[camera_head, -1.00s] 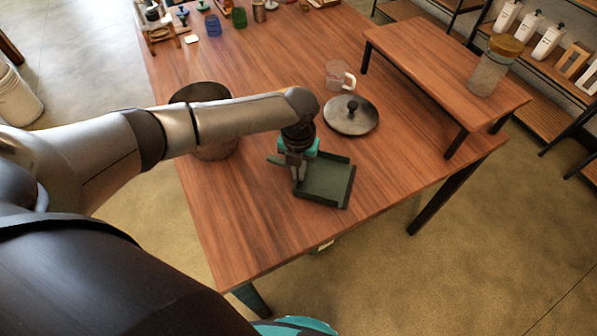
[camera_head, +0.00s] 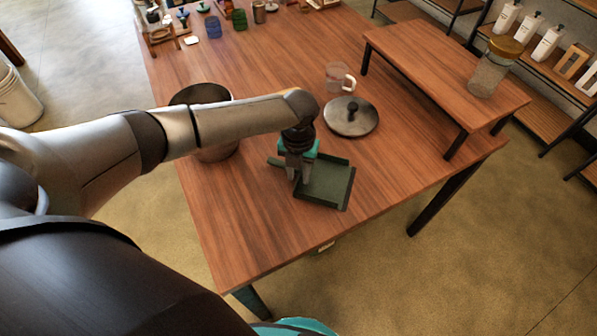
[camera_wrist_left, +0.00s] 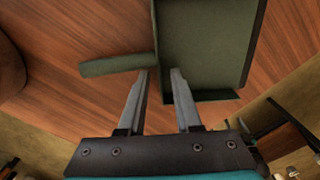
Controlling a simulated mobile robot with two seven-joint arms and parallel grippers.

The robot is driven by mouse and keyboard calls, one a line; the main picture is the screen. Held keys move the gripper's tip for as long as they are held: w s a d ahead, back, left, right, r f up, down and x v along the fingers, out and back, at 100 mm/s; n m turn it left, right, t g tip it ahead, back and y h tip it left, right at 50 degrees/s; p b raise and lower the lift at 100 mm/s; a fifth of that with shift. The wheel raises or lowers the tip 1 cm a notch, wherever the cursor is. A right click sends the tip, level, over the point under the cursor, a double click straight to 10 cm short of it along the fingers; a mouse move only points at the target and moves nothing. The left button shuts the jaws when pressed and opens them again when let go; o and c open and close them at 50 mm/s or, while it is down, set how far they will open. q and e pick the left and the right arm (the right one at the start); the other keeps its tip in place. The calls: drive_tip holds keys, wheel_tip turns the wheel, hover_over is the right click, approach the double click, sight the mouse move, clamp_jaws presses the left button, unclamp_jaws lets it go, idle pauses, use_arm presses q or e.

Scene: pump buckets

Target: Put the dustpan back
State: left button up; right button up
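The dustpan (camera_head: 330,186) is dark green and lies on the wooden table (camera_head: 240,225), its short handle (camera_head: 275,161) pointing left. My left gripper (camera_head: 298,179) points down over the dustpan where the handle meets the pan. In the left wrist view the gripper (camera_wrist_left: 160,73) has its two fingers apart, with the dustpan's handle (camera_wrist_left: 118,65) to the left and its pan (camera_wrist_left: 207,45) to the right. I cannot tell whether a finger touches the dustpan. My right gripper is not in view.
A dark pot (camera_head: 218,153) stands behind my left forearm. A round grey lid (camera_head: 350,122) and a clear mug (camera_head: 338,78) are behind the dustpan. A raised wooden shelf (camera_head: 440,70) holds a jar (camera_head: 490,75). The table's front right is clear.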

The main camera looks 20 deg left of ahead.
use_arm(q)
wheel_tip(320, 180, up, 12)
drive_tip(key=p, duration=0.2)
idle(0.4)
